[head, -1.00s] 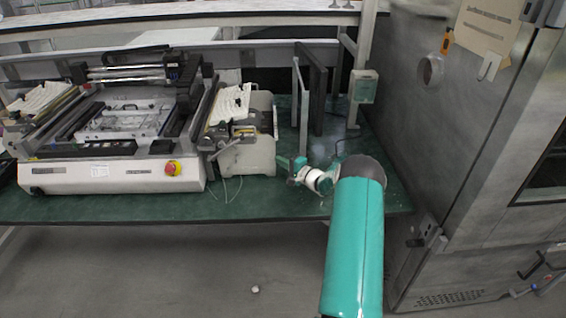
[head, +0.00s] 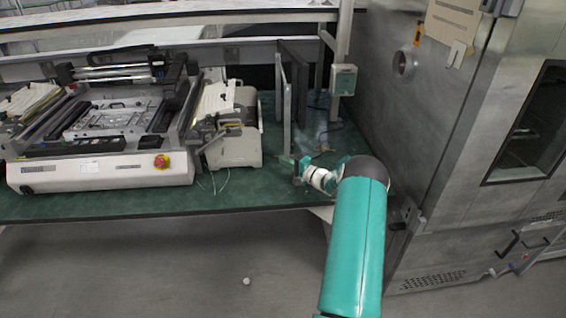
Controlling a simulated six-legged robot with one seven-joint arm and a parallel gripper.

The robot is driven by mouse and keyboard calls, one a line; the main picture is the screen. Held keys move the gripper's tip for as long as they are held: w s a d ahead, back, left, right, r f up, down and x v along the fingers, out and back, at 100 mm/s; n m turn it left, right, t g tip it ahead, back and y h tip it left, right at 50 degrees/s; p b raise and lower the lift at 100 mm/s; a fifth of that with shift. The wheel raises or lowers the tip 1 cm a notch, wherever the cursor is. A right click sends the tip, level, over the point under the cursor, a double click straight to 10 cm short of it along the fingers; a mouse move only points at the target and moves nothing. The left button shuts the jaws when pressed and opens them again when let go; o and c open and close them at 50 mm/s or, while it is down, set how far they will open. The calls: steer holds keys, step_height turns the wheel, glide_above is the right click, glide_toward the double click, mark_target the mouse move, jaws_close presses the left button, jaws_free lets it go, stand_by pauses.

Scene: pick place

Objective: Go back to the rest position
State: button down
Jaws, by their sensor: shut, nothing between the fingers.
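My gripper (head: 294,168) is at the far end of my teal and white arm, over the right part of the green bench top (head: 262,190). It is small in the view and partly hidden behind my wrist. It is shut, and no object shows in it. It is near the bench's front edge, to the right of a white device.
A white machine (head: 100,172) with a red button stands on the bench at left. The white device (head: 235,150) is beside it. Upright dark panels (head: 287,95) stand behind my gripper. A steel cabinet (head: 440,130) fills the right. A small white object (head: 246,281) lies on open floor.

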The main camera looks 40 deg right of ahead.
steer(key=shift+s+d+r, duration=0.1)
steer(key=shift+s, duration=0.2)
steer(key=shift+d, duration=0.1)
